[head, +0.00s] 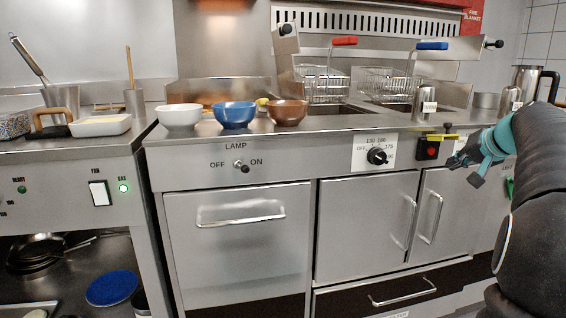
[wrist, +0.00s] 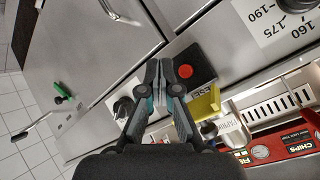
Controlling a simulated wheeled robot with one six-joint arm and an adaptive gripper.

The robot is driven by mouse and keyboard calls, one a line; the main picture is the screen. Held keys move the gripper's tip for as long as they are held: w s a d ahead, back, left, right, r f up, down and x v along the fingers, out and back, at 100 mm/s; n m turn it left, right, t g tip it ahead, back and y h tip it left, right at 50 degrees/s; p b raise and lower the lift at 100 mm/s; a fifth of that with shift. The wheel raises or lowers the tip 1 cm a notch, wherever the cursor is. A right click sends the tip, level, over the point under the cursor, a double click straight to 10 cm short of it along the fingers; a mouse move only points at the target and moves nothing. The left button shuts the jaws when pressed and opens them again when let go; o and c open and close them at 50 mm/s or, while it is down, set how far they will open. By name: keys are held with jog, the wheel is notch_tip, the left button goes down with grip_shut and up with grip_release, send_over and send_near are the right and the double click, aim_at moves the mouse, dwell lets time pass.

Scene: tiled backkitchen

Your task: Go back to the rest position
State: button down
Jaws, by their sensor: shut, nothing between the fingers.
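My gripper (head: 458,161) is on the right of the head view, in front of the fryer cabinet's control panel. It also shows in the wrist view (wrist: 158,72), with its fingers together and nothing between them. The fingertips are just beside a black box with a red button (head: 432,151), which shows in the wrist view too (wrist: 186,72). I cannot tell whether they touch it. A yellow flap (head: 437,137) stands above the button. My arm fills the right edge of the head view.
A dial (head: 377,156) and lamp switch (head: 240,167) sit on the panel. White (head: 179,117), blue (head: 234,115) and brown (head: 288,113) bowls stand on the counter. Fryer baskets (head: 322,86) are behind. Cabinet door handles (head: 410,222) stick out below.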

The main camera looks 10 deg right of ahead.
jog(key=s+f+m+g, duration=0.15)
jog(key=s+f, duration=0.25)
jog(key=f, duration=0.4)
jog(key=s+a+f+n+g+p, duration=0.1)
jog(key=s+a+f+n, duration=0.1)
jog(key=s+a, duration=0.6)
jog(key=s+a+f+n+g+p, duration=0.1)
jog(key=s+a+n, duration=0.3)
jog(key=a, duration=1.2)
jog(key=s+a+f+n+g+p, duration=0.1)
jog(key=s+a+f+n+p, duration=0.2)
jog(key=s+a, duration=0.9)
jog(key=shift+a+f, duration=0.2)
jog(key=shift+f, duration=0.4)
jog(key=shift+g, duration=0.25)
